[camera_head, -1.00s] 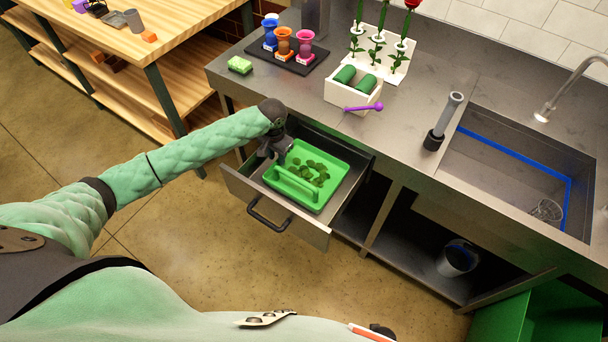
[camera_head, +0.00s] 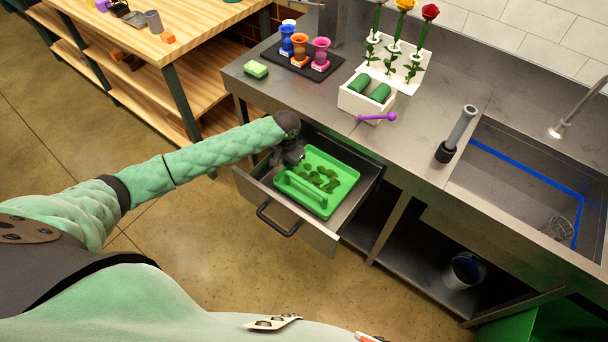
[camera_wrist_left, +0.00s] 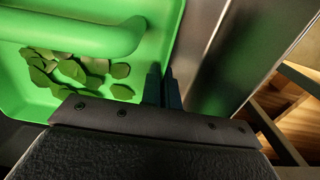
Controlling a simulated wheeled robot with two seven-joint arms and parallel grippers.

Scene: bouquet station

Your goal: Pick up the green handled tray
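The green handled tray (camera_head: 345,172) sits in the open drawer, with dark green leaf pieces inside and a handle bar along its near side. My left gripper (camera_head: 296,160) is at the tray's left rim, pointing down. In the left wrist view, the two dark fingers (camera_wrist_left: 164,88) are close together with the tray's rim (camera_wrist_left: 172,45) between them, one finger inside the wall and one outside. They look shut on that wall. The tray still appears to rest in the drawer. My right gripper is not in view.
The metal drawer (camera_head: 325,239) is pulled out below the counter. Floor in front is clear.

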